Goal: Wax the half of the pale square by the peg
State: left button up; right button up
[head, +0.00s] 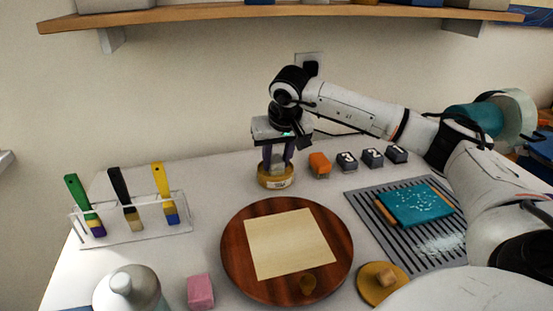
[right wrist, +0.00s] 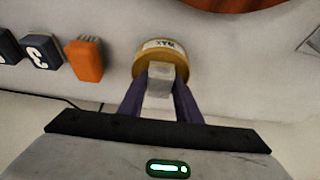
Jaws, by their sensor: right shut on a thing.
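The pale square (head: 288,243) lies flat on a round dark-wood board (head: 238,262). A small brown peg (head: 308,284) stands near the square's front edge, right of its middle. A yellow-brown tin (head: 276,181) stands behind the board; its label reads WAX in the right wrist view (right wrist: 162,47). My right gripper (head: 276,166) points down over the tin. In the right wrist view its dark fingers are shut on a pale grey block (right wrist: 160,82) at the tin. I cannot tell whether the block is part of the tin or rests in it. My left gripper is out of view.
An orange block (head: 319,164) and several dark numbered blocks (head: 372,158) stand right of the tin. A grey ribbed mat (head: 363,204) holds a teal block (head: 420,204). A brush rack (head: 135,233), pink block (head: 201,291), bottle (head: 128,291) and yellow dish (head: 372,292) surround the board.

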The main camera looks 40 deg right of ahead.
aim_at(276, 160)
jog(key=shift+f, duration=0.1)
dwell(0.3)
notch_tip(276, 160, up, 2)
jog(key=shift+r+p, duration=0.25)
jog(key=shift+p, duration=0.9)
notch_tip(276, 160, up, 5)
jog(key=p, duration=0.4)
jog(key=shift+f, duration=0.1)
jog(key=shift+f, duration=0.1)
